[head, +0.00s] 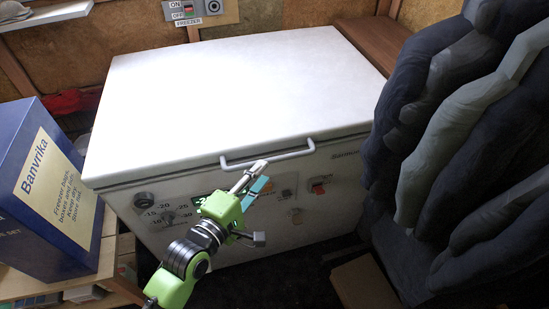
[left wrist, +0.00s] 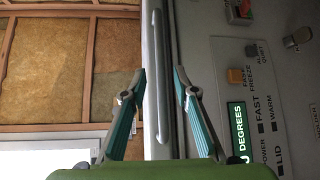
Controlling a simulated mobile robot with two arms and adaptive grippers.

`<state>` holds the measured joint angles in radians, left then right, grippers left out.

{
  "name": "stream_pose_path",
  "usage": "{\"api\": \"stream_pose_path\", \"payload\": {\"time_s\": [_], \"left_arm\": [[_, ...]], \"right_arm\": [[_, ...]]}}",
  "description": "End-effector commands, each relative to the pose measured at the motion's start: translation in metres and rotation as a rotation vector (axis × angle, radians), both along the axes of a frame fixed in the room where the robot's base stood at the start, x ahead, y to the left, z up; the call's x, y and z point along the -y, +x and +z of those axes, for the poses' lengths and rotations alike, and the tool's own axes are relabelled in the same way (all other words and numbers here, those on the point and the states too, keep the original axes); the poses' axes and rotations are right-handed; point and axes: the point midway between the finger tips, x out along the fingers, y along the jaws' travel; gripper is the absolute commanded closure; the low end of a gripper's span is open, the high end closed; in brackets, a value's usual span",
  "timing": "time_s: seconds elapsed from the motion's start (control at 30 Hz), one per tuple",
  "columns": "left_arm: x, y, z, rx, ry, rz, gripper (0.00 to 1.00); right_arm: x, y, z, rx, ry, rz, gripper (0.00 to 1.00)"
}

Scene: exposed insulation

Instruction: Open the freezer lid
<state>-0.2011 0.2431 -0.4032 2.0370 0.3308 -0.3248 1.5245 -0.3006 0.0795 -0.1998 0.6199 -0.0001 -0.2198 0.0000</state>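The white freezer (head: 225,185) has its flat lid (head: 235,80) closed. A pale bar handle (head: 285,154) is fixed to the lid's front edge. My left gripper (head: 263,172) is at the freezer front, just by the handle, with its tips close to the bar in the picture. In the left wrist view the two green-sided fingers (left wrist: 158,72) are spread apart. The handle bar (left wrist: 160,100) shows lined up in the gap between them, and I see no finger closed on it. I cannot tell whether the tips reach around it. My right gripper is not in view.
A blue box (head: 45,190) labelled Banvrika stands on a wooden shelf at the left. Dark padded clothing (head: 455,150) hangs close at the right. A freezer switch (head: 188,12) is on the back wall. Knobs and a display sit below the handle.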

Motion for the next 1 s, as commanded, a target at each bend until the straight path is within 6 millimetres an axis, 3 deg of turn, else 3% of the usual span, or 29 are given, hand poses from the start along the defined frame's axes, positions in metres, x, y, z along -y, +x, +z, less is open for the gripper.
{"api": "stream_pose_path", "payload": {"time_s": [0.1, 0.33, 0.8, 0.9, 1.0], "left_arm": [[0.013, 0.023, -0.002, 0.004, 0.000, 0.000, 0.72], [0.031, 0.054, -0.009, 0.000, 0.001, 0.001, 0.72], [0.038, 0.065, -0.011, 0.000, 0.002, 0.001, 0.72], [0.038, 0.065, -0.011, 0.000, 0.002, 0.001, 0.96], [0.038, 0.065, -0.011, 0.000, 0.002, 0.001, 1.00]], "right_arm": [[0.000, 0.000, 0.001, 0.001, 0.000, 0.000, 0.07], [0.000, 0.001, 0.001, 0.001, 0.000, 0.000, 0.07], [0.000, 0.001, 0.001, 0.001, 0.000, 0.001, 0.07], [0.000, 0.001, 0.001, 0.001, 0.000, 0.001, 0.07], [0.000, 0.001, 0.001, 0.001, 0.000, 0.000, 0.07]]}}
